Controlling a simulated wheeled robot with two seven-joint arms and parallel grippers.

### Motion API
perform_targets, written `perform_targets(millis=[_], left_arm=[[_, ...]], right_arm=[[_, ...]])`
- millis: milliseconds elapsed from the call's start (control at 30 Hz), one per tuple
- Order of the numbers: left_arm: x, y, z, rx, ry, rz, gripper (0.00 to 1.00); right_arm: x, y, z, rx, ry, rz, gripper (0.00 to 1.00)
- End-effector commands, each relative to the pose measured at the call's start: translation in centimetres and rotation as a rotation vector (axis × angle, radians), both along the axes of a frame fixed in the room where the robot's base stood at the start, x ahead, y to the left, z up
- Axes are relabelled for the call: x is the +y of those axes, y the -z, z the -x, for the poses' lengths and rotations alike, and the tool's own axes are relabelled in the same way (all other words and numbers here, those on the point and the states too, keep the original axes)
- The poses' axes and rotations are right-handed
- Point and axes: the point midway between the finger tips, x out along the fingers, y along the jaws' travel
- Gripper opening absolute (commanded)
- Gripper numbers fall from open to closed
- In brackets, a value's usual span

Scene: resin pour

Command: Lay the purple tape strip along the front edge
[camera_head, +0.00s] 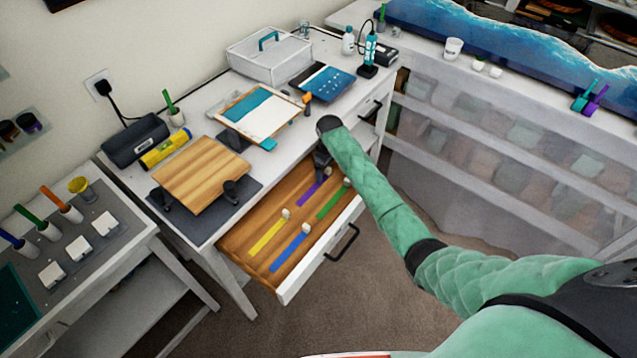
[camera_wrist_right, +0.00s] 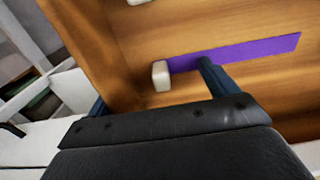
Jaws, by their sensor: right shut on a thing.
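The purple tape strip (camera_head: 312,190) lies in the open wooden drawer, and it shows large in the right wrist view (camera_wrist_right: 240,54). A small white block (camera_wrist_right: 160,75) is at its end, in the space between my right fingers. My right gripper (camera_head: 322,168) reaches down into the back of the drawer and is shut on the purple strip at this block end. Its fingers also show in the right wrist view (camera_wrist_right: 154,88); their exact contact is hard to see. A wooden board (camera_head: 202,174) rests in black supports on the table. My left gripper is not in view.
Yellow (camera_head: 268,236), blue (camera_head: 288,251) and green (camera_head: 333,202) strips share the drawer (camera_head: 262,269) with the purple one. The table also holds a clipboard (camera_head: 252,115), a tablet (camera_head: 322,82) and a clear box (camera_head: 268,55). Shelving with bins stands at the right.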

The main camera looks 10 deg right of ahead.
Motion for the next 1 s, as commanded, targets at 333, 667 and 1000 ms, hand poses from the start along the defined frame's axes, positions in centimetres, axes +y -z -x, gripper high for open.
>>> perform_targets(millis=[333,667,1000], left_arm=[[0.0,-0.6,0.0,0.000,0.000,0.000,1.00],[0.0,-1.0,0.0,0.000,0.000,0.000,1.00],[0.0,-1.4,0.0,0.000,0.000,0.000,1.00]], right_arm=[[0.7,-1.0,0.0,0.000,-0.006,-0.008,0.66],[0.7,-1.8,-0.1,-0.002,-0.006,-0.008,0.65],[0.7,-2.5,-0.1,-0.002,-0.006,-0.007,0.65]])
